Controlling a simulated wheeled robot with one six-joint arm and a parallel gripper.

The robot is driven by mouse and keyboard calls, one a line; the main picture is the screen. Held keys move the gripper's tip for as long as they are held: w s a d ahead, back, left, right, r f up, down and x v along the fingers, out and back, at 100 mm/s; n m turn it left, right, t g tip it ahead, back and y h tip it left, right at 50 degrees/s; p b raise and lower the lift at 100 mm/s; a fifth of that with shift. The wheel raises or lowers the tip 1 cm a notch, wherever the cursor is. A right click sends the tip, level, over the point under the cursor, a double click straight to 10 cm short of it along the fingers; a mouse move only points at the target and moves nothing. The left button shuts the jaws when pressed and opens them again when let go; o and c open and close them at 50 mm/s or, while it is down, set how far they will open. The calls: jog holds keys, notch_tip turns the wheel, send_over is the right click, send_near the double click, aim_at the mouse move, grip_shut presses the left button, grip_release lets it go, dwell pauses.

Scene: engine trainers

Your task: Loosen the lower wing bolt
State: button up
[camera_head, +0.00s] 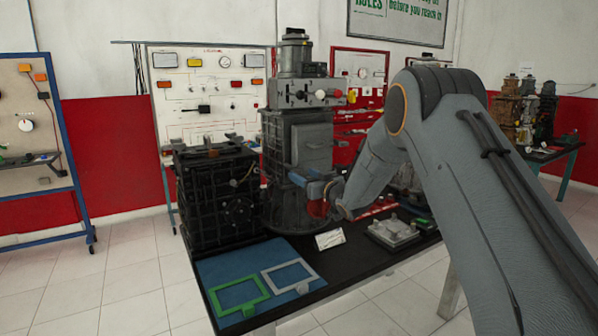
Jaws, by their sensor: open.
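A tall grey engine trainer (283,130) stands upright on the black table, with a raised rectangular panel (313,145) on its front. My gripper (303,184) is at the trainer's lower front, just below this panel. It is open, though its fingers are small and partly hidden by my own wrist. I cannot tell whether it touches the trainer. I cannot make out the lower wing bolt; the area around my gripper is partly covered by it. A red knob (351,96) and a small yellow part show higher on the trainer, at its upper right.
A black engine block (217,197) stands close on the left. A blue mat (222,267) with a green frame (240,294) and a grey frame (290,274) lies in front. A white card (330,239) and a grey metal part (394,233) are to the right.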

aim_at(298, 171)
jog(key=shift+p+x, duration=0.4)
jog(key=shift+x, duration=1.6)
jog(key=c, duration=1.1)
jog(key=shift+o, duration=0.2)
